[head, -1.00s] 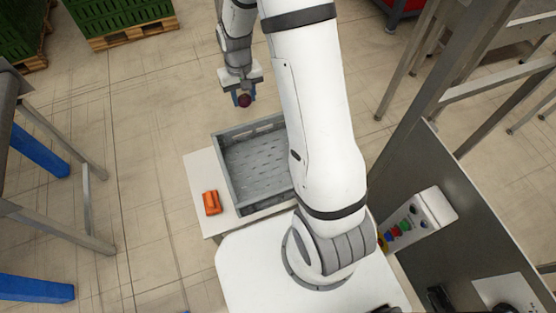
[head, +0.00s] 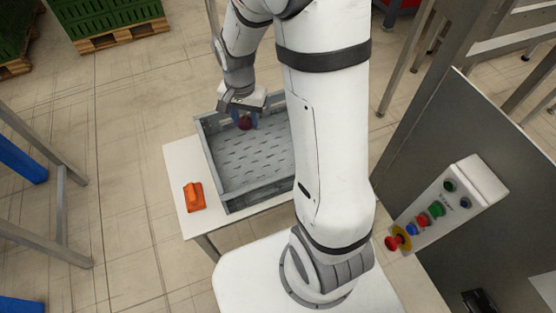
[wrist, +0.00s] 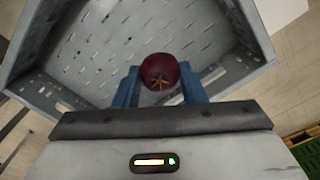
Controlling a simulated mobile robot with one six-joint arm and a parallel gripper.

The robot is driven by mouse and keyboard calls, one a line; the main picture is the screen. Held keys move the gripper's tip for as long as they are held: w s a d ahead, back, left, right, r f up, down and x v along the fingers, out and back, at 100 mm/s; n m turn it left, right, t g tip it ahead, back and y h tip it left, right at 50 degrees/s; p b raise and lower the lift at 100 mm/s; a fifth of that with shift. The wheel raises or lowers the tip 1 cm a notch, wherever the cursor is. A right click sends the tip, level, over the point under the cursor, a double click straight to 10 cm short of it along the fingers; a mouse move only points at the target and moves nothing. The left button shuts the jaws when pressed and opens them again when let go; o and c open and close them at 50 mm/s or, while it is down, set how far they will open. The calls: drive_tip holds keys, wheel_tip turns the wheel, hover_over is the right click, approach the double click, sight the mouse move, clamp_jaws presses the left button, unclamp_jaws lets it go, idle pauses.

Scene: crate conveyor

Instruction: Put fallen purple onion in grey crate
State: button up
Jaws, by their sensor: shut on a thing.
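A dark purple onion (head: 245,122) is held between the blue fingers of my gripper (head: 246,117). In the wrist view the onion (wrist: 160,74) sits between the fingertips of my gripper (wrist: 160,85), with the crate floor behind it. The grey crate (head: 222,179) stands on a white table, and its slotted floor looks empty. My gripper and the onion are over the far part of the crate. The crate also fills much of the wrist view (wrist: 85,50). My arm hides the crate's right side in the head view.
An orange object (head: 194,196) lies on the white table (head: 182,158) left of the crate. A control box with coloured buttons (head: 450,205) is at the right. Green crates on a pallet (head: 105,20) stand at the upper left. Metal frames flank both sides.

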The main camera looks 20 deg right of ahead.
sight(247, 122)
drive_tip(key=f+b, duration=0.1)
drive_tip(key=s+f+m+b, duration=0.1)
drive_tip(key=f, duration=0.1)
drive_tip(key=shift+s, duration=0.2)
wheel_tip(247, 122, down, 10)
drive_tip(key=shift+r+b, duration=0.15)
drive_tip(key=shift+b, duration=0.75)
drive_tip(key=o, duration=1)
wheel_tip(247, 122, up, 12)
drive_tip(key=shift+f+p, duration=0.1)
drive_tip(key=shift+p, duration=1)
drive_tip(key=s+r+n, duration=0.2)
drive_tip(key=s+r, duration=0.1)
drive_tip(key=s, duration=0.1)
drive_tip(key=s+d+r+n+t, duration=0.1)
drive_tip(key=s+r+n, duration=0.2)
drive_tip(key=s+r, duration=0.1)
drive_tip(key=s+r+n+t, duration=0.1)
drive_tip(key=s+r+n, duration=0.2)
drive_tip(key=s, duration=0.2)
drive_tip(key=shift+s+d+r, duration=0.35)
drive_tip(key=shift+s, duration=0.05)
